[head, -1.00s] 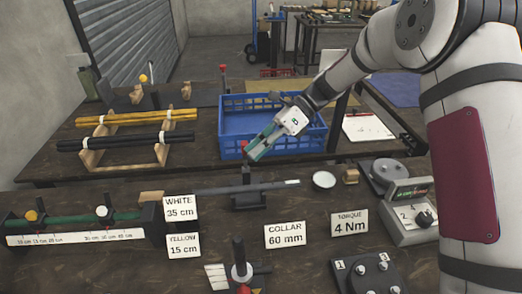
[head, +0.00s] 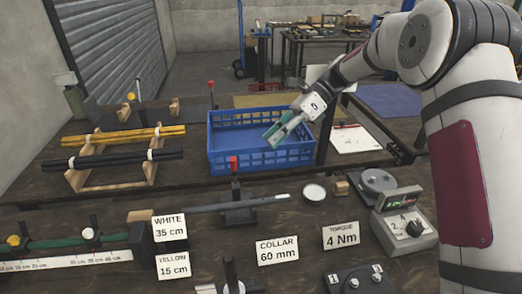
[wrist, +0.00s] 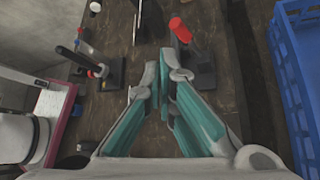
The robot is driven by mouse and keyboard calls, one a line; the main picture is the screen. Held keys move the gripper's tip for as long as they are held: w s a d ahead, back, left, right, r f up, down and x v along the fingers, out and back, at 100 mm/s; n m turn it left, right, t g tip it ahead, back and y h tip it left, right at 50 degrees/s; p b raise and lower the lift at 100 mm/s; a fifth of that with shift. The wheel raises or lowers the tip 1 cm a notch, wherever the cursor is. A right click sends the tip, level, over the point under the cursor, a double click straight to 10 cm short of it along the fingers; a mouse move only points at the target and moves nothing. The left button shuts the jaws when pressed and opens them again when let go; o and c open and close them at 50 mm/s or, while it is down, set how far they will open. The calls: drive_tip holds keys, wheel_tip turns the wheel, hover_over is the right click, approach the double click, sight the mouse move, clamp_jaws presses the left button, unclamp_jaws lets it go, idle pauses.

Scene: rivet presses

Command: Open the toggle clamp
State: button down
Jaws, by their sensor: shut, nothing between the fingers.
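The toggle clamp (head: 238,212) sits on the near bench, a dark base with an upright handle tipped red (head: 234,163). A long grey rod (head: 205,207) lies through it. In the wrist view its red handle grip (wrist: 180,30) shows just beyond and right of my fingertips. My gripper (head: 275,137), with teal fingers, is shut and empty. It is above and to the right of the handle in the head view, in front of the blue crate, apart from the handle. In the wrist view my fingertips (wrist: 164,66) come together at the middle. Whether the clamp's arm presses on the rod is too small to tell.
The blue crate (head: 214,158) stands behind the clamp. A rack (head: 82,180) with yellow and black rods is at left. Sign cards, a white round dish (head: 314,192) and a torque unit (head: 407,228) share the near bench. Another red-tipped handle (head: 211,86) stands farther back.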

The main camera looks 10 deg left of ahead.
drive_tip(key=d, duration=0.1)
wheel_tip(320, 180, up, 8)
drive_tip(key=f+m+t+y+p, duration=0.1)
drive_tip(key=m+t+y+p, duration=0.1)
drive_tip(key=m+t+p, duration=0.7)
hover_over(234, 171)
drive_tip(key=w+a+b, duration=0.1)
drive_tip(key=w+a, duration=0.4)
drive_tip(key=w, duration=0.2)
drive_tip(key=n+t, duration=0.1)
drive_tip(key=s+d+f+m+h+p, duration=0.1)
drive_tip(key=s+d+m+h+p, duration=0.15)
drive_tip(key=s, duration=0.35)
drive_tip(key=s+d+f+m+t+h+p, duration=0.1)
drive_tip(key=s+d+f+m+h+p, duration=0.1)
drive_tip(key=s+d+m+h, duration=0.3)
drive_tip(key=s+f+h+p, duration=0.1)
drive_tip(key=s+h+p, duration=0.1)
drive_tip(key=s, duration=0.6)
drive_tip(key=w+a+f, duration=0.1)
drive_tip(key=w+f, duration=0.7)
drive_tip(key=shift+a+f, duration=0.3)
drive_tip(key=shift+a, duration=0.1)
